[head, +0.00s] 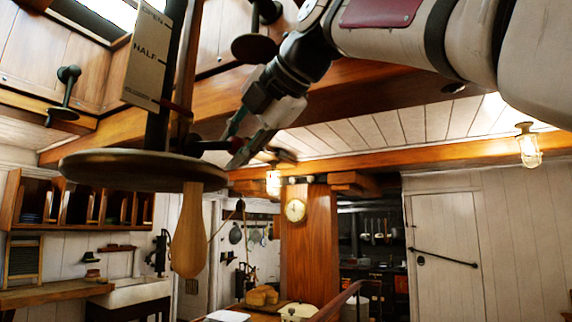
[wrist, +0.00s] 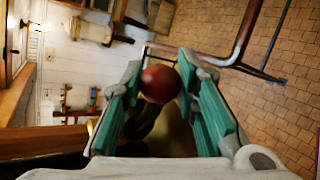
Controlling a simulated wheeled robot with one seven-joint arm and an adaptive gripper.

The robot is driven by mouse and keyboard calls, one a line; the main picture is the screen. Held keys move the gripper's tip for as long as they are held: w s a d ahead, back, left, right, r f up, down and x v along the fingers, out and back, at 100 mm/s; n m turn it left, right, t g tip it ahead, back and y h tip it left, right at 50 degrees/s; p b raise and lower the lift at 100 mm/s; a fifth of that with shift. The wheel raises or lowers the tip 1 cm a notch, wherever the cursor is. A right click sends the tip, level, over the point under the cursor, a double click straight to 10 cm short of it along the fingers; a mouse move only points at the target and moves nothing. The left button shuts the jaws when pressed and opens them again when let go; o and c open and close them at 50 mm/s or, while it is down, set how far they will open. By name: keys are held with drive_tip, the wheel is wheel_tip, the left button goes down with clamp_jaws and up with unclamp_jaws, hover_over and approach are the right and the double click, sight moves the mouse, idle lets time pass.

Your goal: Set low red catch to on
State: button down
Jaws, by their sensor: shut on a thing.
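A round red knob (wrist: 160,83) sits between the fingertips of my gripper (wrist: 168,72) in the wrist view, with a dark stem below it. It looks like the red catch, but I cannot tell its setting. My gripper (head: 240,150) is shut on the knob, just right of a large round disc (head: 110,160) in the head view. The knob itself does not show clearly there. A plate (head: 148,60) marked OPEN and HALF is on the dark post above the disc, its lowest mark hard to read.
A wooden handle (head: 187,240) hangs below the disc. Ceiling beams (head: 340,90) and another dark wheel fitting (head: 254,47) are close to my arm. A lamp (head: 527,148) hangs at right. A table with bread (head: 262,295) is below.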

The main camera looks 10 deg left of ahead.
drive_tip(key=shift+w+f+m+g+y, duration=0.1)
drive_tip(key=shift+f+m+g+y, duration=0.2)
drive_tip(key=shift+f+m+g, duration=0.4)
drive_tip(key=c, duration=1.2)
unclamp_jaws()
drive_tip(key=shift+d, duration=0.1)
drive_tip(key=v, duration=1.2)
